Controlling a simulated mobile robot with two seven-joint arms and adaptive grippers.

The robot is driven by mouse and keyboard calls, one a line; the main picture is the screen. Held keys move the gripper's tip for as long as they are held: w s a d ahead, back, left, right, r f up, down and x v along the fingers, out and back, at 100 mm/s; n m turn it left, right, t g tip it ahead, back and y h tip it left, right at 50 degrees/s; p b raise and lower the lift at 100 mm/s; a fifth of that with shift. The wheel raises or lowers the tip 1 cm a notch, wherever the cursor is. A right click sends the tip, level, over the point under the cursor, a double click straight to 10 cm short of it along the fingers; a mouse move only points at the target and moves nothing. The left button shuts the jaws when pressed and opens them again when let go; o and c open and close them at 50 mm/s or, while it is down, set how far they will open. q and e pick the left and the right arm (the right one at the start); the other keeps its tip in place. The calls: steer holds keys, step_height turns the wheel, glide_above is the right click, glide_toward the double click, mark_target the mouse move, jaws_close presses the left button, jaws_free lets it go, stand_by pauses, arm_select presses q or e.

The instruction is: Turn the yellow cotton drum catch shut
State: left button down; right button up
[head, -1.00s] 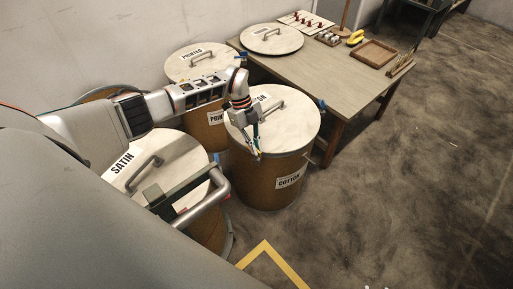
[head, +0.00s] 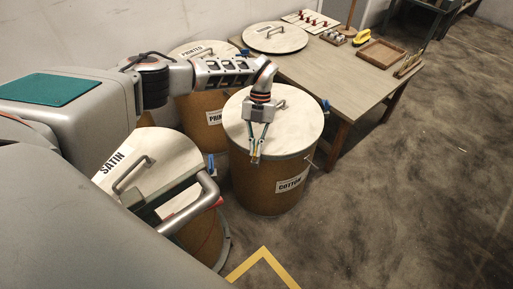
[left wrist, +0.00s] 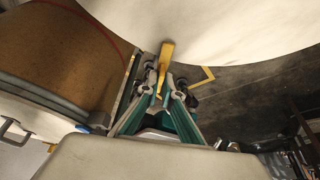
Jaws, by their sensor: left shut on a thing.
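The cotton drum (head: 262,188) is brown with a pale round lid (head: 297,127) and a COTTON label on its side. My left gripper (head: 255,160) is at the near edge of this lid in the head view. In the left wrist view the yellow catch (left wrist: 166,55) stands at the lid's rim, and my left gripper (left wrist: 163,84) is shut on it. The fingers hide part of the catch. In the head view the catch is too small to make out clearly. My right gripper is not in view.
The satin drum (head: 187,152) stands at the near left and the printed drum (head: 190,108) behind. A table (head: 320,75) holds a spare lid (head: 275,38), a wooden tray (head: 381,52) and a yellow tape tool (head: 361,37). The floor on the right is clear.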

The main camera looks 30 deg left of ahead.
arm_select(q)
steer(key=shift+m, duration=0.5)
stand_by(0.3)
steer(key=c, duration=2.2)
jaws_free()
steer(key=shift+c, duration=0.2)
steer(key=d+v, duration=0.1)
steer(key=v, duration=1)
steer(key=shift+w+a+r, duration=0.25)
steer(key=shift+a+r, duration=0.05)
steer(key=shift+r, duration=0.1)
